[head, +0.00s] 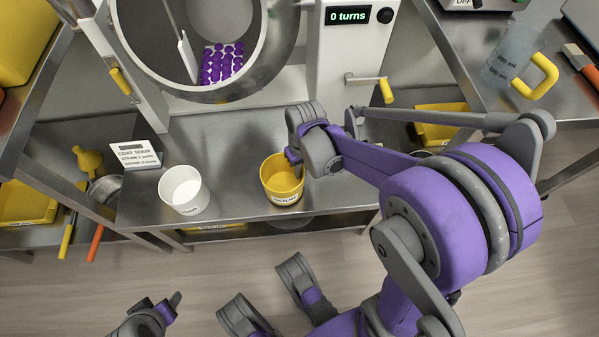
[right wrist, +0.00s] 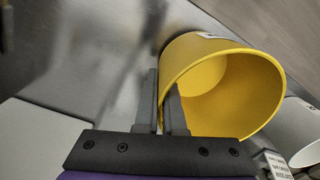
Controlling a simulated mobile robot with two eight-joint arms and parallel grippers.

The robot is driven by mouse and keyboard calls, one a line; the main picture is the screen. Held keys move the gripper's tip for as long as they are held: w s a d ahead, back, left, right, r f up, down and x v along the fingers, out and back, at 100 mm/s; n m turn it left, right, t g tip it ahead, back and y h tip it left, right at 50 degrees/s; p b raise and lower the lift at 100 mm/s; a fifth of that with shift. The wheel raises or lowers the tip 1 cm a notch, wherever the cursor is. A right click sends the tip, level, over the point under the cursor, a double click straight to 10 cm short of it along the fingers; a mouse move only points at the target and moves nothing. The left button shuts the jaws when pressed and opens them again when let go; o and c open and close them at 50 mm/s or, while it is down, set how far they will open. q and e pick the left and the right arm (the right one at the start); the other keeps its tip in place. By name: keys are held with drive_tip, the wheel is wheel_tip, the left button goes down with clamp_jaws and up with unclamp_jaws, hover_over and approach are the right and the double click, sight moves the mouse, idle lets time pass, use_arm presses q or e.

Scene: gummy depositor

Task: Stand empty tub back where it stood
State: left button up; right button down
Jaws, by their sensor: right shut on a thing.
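The yellow tub (head: 283,182), with a label on its front, is upright at the front of the steel bench, and its inside looks bare. My right gripper (head: 293,157) is shut on the tub's rim wall at its back right. In the right wrist view the fingers (right wrist: 168,112) pinch the wall of the tub (right wrist: 235,90), one inside and one outside. I cannot tell whether the tub's base touches the bench. My left gripper (head: 160,304) is low at the bottom left, away from the bench, with its fingers apart and empty.
A white tub (head: 182,190) stands left of the yellow tub, beside a small sign (head: 135,155). Behind is the drum (head: 215,50) with purple gummies (head: 222,64) inside and a yellow-handled crank (head: 384,90). A jug (head: 515,60) stands on the right counter. Bench between the tubs is clear.

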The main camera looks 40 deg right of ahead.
drive_tip(key=shift+f, duration=0.6)
drive_tip(key=shift+f, duration=0.15)
drive_tip(key=c, duration=1)
unclamp_jaws()
